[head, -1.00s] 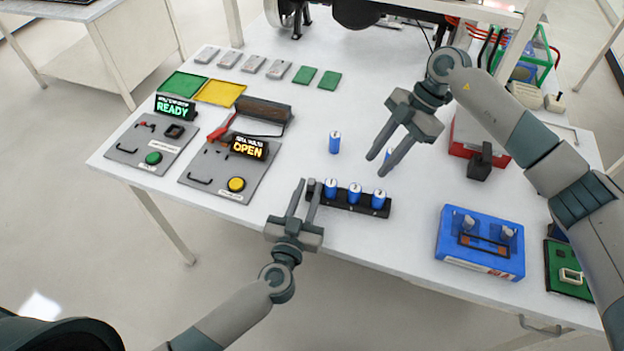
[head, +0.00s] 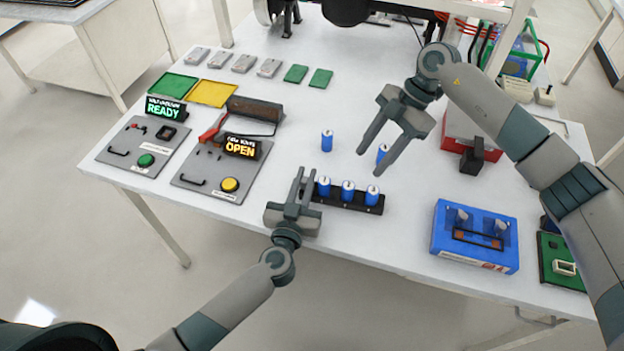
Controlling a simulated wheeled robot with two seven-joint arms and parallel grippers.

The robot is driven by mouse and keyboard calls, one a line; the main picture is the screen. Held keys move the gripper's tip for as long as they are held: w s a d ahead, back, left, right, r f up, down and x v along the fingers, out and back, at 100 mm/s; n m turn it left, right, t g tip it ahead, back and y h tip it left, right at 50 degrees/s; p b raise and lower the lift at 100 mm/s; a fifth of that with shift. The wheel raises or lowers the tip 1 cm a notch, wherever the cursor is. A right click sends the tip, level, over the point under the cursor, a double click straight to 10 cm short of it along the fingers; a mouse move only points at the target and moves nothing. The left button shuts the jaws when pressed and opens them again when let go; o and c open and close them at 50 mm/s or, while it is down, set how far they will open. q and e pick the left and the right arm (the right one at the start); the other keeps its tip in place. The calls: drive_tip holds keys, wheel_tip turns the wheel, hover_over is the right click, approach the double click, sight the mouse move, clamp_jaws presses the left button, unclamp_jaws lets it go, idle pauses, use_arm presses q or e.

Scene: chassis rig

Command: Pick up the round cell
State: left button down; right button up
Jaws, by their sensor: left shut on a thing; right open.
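One blue round cell (head: 327,141) with a pale top stands upright on the table behind the black rack. Another blue cell (head: 382,153) stands to its right, partly hidden by my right gripper. The black rack (head: 335,200) holds three upright blue cells: left (head: 324,187), middle (head: 347,191) and right (head: 372,196). My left gripper (head: 299,180) is shut on the rack's left end; its fingers hide the exact contact. My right gripper (head: 369,160) is open above the table behind the rack, its fingers in front of the partly hidden cell. I see nothing in it.
A blue box (head: 475,247) with two posts stands to the right. A red box (head: 470,132) is behind it. Panels reading READY (head: 166,110) and OPEN (head: 241,148) are on the left. Green (head: 173,85) and yellow trays (head: 212,93) lie behind them.

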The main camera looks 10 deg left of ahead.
drive_tip(key=a+n, duration=0.1)
drive_tip(key=n, duration=0.3)
wheel_tip(320, 180, up, 3)
drive_tip(key=n+t+h, duration=0.3)
drive_tip(key=n+h, duration=0.2)
drive_tip(key=n, duration=1.9)
hover_over(349, 185)
drive_tip(key=shift+a, duration=0.15)
drive_tip(key=shift+f, duration=0.1)
drive_tip(key=shift+f, duration=3.4)
drive_tip(key=shift+f, duration=2.6)
